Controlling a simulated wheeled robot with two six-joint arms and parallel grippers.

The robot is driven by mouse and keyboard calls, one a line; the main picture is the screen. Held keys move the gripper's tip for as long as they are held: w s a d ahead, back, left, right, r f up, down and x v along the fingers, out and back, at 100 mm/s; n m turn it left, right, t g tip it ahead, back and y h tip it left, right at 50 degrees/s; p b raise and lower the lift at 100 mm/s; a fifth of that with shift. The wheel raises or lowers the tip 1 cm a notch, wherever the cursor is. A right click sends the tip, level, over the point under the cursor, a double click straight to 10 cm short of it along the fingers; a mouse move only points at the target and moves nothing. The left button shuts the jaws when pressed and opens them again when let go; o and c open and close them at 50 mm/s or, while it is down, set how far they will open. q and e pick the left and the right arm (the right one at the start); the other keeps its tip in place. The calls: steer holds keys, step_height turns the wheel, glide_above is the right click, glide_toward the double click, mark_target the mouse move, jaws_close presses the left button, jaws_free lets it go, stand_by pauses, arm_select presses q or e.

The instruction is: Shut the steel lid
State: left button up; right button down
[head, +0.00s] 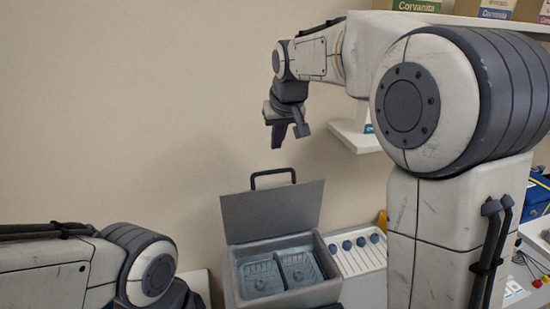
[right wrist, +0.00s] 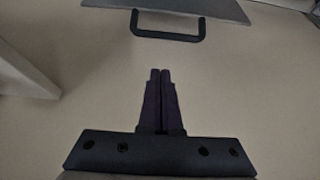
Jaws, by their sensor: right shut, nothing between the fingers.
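The steel lid (head: 270,212) stands raised, roughly upright, at the back of a grey box (head: 290,296) in the head view. A dark handle (head: 273,174) is on the lid's top edge. The box is open and shows two wire baskets inside. My right gripper (head: 279,146) is above the lid, apart from it, pointing down. In the right wrist view its fingers (right wrist: 160,75) are together and empty. The handle (right wrist: 167,37) and part of the lid (right wrist: 190,8) show at the top of that view, beyond the fingertips. My left gripper is not in view.
A white panel with several dark blue knobs (head: 361,243) stands right of the box. A wall shelf with cartons (head: 416,5) is at the upper right. A blue case (head: 538,195) is at the far right. The beige wall (head: 130,110) is close behind the lid.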

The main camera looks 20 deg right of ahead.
steer(key=shift+w+d, duration=0.45)
step_height(320, 180, down, 8)
steer(key=p, duration=0.5)
steer(key=shift+w+r, duration=0.25)
steer(key=shift+a, duration=0.15)
